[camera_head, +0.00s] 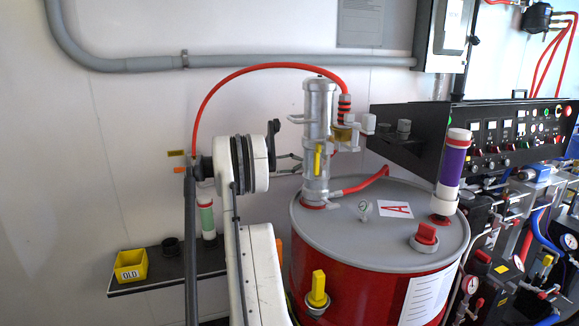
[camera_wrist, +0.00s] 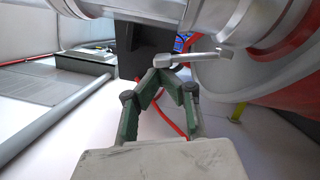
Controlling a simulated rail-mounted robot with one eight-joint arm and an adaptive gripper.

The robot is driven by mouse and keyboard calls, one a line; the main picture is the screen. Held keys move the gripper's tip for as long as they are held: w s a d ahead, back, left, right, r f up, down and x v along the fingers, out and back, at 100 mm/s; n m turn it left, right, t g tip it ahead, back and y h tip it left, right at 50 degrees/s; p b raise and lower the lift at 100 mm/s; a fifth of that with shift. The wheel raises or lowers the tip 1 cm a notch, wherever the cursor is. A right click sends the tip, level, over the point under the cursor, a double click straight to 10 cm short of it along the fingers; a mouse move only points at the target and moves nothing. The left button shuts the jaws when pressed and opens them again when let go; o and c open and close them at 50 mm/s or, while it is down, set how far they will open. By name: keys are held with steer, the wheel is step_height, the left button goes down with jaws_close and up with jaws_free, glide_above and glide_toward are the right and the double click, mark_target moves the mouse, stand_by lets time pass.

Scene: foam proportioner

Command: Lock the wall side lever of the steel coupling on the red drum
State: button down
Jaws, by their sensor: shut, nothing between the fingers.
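The red drum (camera_head: 365,285) has a grey lid with a steel pump column (camera_head: 318,130) standing on it. In the wrist view, my gripper (camera_wrist: 164,78) has green-padded fingers drawn together at the tips, shut and empty. A grey lever (camera_wrist: 185,57) with a blocky end lies just beyond the fingertips; contact is unclear.
A black control console (camera_head: 480,135) stands right of the column. A white-and-purple cylinder (camera_head: 452,165) stands on the lid. The red hose (camera_head: 258,68) arches over my arm. A shelf (camera_head: 165,282) with a yellow bin (camera_head: 131,265) is at the left wall.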

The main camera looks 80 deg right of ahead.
steer(key=shift+s, duration=0.15)
steer(key=w+f, duration=0.1)
steer(key=w, duration=1)
steer(key=shift+w+d+f, duration=0.15)
steer(key=shift+w+f, duration=0.1)
steer(key=shift+f, duration=0.15)
